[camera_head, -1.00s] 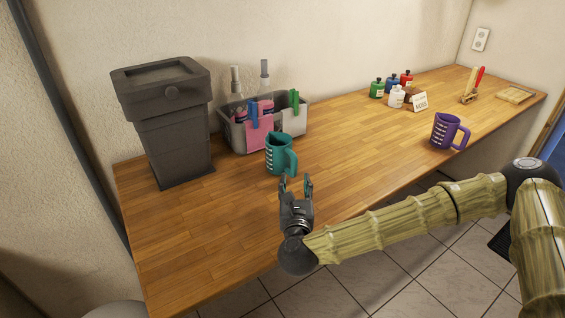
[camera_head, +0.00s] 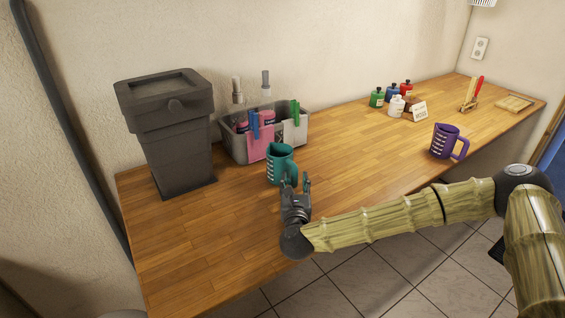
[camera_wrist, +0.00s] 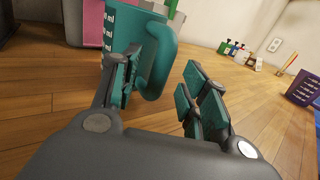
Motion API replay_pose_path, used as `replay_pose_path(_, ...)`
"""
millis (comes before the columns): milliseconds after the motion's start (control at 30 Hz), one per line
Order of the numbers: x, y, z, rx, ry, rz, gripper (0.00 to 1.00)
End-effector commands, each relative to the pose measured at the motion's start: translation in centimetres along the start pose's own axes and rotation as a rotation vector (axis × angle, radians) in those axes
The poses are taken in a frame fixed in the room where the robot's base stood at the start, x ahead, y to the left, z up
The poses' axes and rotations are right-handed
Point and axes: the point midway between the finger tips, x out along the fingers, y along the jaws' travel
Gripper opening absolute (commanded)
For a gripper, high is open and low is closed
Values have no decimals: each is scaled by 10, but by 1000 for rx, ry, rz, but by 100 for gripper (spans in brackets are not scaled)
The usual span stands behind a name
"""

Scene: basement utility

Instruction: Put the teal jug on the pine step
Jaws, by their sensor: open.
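The teal jug (camera_head: 279,165) stands upright on the wooden worktop, in front of the grey caddy. It also shows in the wrist view (camera_wrist: 118,32), with white volume marks and its handle towards the right. My gripper (camera_head: 296,185) is open at the jug's near right side. In the wrist view my gripper's teal-padded fingers (camera_wrist: 160,85) are spread, the left one overlapping the jug's body. The handle appears between them; I cannot tell whether they touch it. A low pale wooden piece (camera_head: 515,104), which looks like the pine step, lies at the worktop's far right end.
A purple jug (camera_head: 446,142) stands near the front edge at right. Small bottles (camera_head: 377,98) and a card (camera_head: 419,110) stand behind it. A dark bin (camera_head: 172,135) and the caddy (camera_head: 237,149) stand at left. The front left worktop (camera_head: 200,250) is clear.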

Motion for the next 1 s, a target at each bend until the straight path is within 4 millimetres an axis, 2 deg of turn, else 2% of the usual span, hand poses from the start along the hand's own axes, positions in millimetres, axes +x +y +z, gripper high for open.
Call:
replay_pose_path(200,24,-2,1,-1,0,-1,44)
replay_pose_path(533,28,-1,-1,0,1,0,44)
replay_pose_path(767,28,-1,-1,0,1,0,2)
replay_pose_path(800,28,-1,-1,0,1,0,0)
replay_pose_path(1000,28,-1,0,0,0,0,0)
